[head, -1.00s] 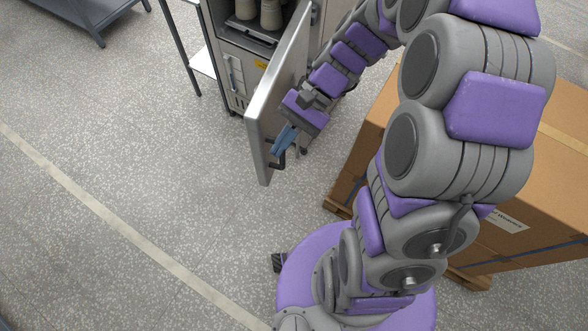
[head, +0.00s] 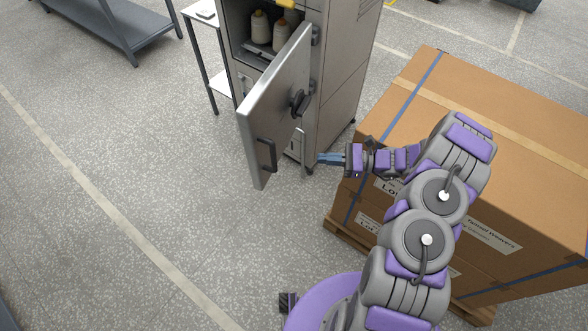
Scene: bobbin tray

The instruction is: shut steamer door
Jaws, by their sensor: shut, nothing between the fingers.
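The steamer door (head: 270,112) stands wide open, swung out toward me from the right side of the steamer cabinet (head: 340,70). Its outer face shows a dark bar handle (head: 266,155) low down and a round dark knob (head: 299,102) near its right edge.
Large strapped cardboard boxes (head: 480,130) on a wooden pallet (head: 352,240) stand right beside my arm. A small white side table (head: 199,12) is left of the cabinet, and a grey rack (head: 130,30) is at the upper left. The floor left of the door is clear.

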